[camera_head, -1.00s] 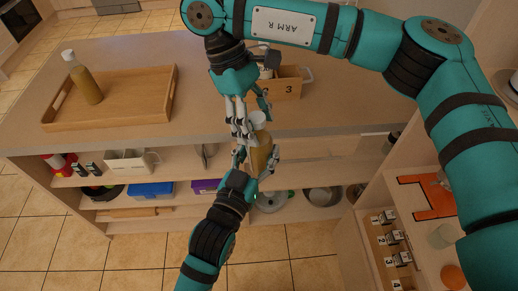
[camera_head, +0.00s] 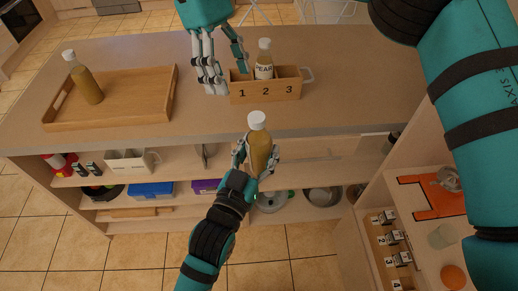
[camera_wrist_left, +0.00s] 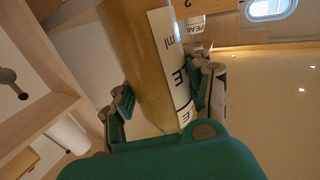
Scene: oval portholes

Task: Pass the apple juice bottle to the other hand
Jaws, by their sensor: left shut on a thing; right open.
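A bottle of amber juice with a white cap, taken as the apple juice bottle (camera_head: 259,150), stands nearly upright in my left gripper (camera_head: 254,160), in front of the counter edge. The left wrist view shows the bottle (camera_wrist_left: 140,60) between the fingers, with a white label turned partly away and ending in an E. My left gripper (camera_wrist_left: 165,108) is shut on it. My right gripper (camera_head: 222,75) is open and empty over the counter, beside the numbered box and apart from the bottle. Its fingers point down.
A wooden box (camera_head: 240,94) numbered 1, 2, 3 holds a PEAR bottle (camera_head: 264,62) around the middle. A wooden tray (camera_head: 130,98) with another amber bottle (camera_head: 83,80) stands at left. Shelves below the counter (camera_head: 330,115) hold kitchenware.

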